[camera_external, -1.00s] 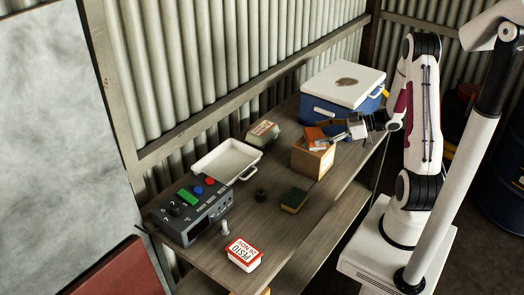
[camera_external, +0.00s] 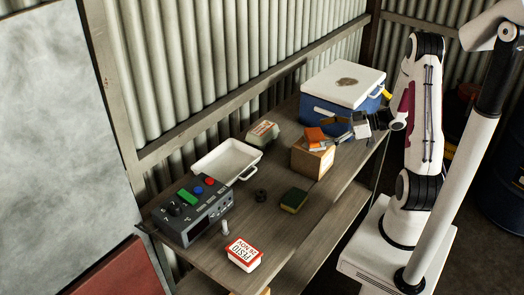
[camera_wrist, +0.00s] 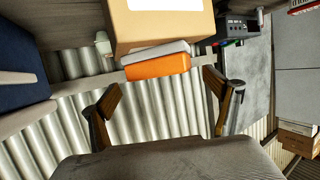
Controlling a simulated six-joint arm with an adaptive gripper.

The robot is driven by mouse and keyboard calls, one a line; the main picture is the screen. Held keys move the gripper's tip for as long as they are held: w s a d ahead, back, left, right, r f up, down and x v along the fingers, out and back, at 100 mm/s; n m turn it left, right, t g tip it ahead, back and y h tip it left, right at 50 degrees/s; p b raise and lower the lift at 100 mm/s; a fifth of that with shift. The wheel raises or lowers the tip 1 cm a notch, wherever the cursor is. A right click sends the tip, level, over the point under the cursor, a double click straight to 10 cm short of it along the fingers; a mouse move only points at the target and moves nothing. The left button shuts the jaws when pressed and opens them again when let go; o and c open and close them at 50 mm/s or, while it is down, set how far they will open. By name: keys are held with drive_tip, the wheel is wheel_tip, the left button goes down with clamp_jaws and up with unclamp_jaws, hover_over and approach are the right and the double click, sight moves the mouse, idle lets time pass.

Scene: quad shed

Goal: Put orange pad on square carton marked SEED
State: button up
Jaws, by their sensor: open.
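The orange pad (camera_external: 315,136) rests on top of the tan square carton (camera_external: 312,161) near the table's front edge. In the wrist view the pad (camera_wrist: 157,67) lies against a pale layer between it and the carton (camera_wrist: 128,32); I cannot tell whether that layer belongs to the pad. A white label shows on the carton, but no lettering is readable. My gripper (camera_wrist: 162,94) is open, its two fingers apart with nothing between them. The pad shows beyond the fingertips, apart from them. In the external view my gripper (camera_external: 340,131) is just right of the pad.
A blue cooler with a white lid (camera_external: 345,80) stands close behind my gripper. A white tray (camera_external: 226,160), a grey control box (camera_external: 192,212), a green-and-yellow sponge (camera_external: 294,200), a PESTO tub (camera_external: 244,253) and a small pale carton (camera_external: 262,132) are also on the table (camera_external: 330,190).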

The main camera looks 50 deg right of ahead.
drive_tip(key=v, duration=1)
drive_tip(key=shift+s+r, duration=0.15)
drive_tip(key=shift+s, duration=0.1)
drive_tip(key=shift+d, duration=0.15)
drive_tip(key=shift+w, duration=0.1)
drive_tip(key=w+d+r+h, duration=0.3)
drive_tip(key=w+r+h, duration=0.35)
drive_tip(key=w, duration=0.35)
drive_tip(key=a+r+m+g+h, duration=0.25)
drive_tip(key=r+m+h, duration=0.2)
drive_tip(key=r, duration=0.35)
drive_tip(key=s+a+f+g+y, duration=0.1)
drive_tip(key=s+a+g+y, duration=0.1)
drive_tip(key=s+a, duration=0.8)
drive_tip(key=s+a+f+m+g+y, duration=0.1)
drive_tip(key=s+a+g+y, duration=0.1)
drive_tip(key=s+a, duration=0.8)
drive_tip(key=a, duration=0.6)
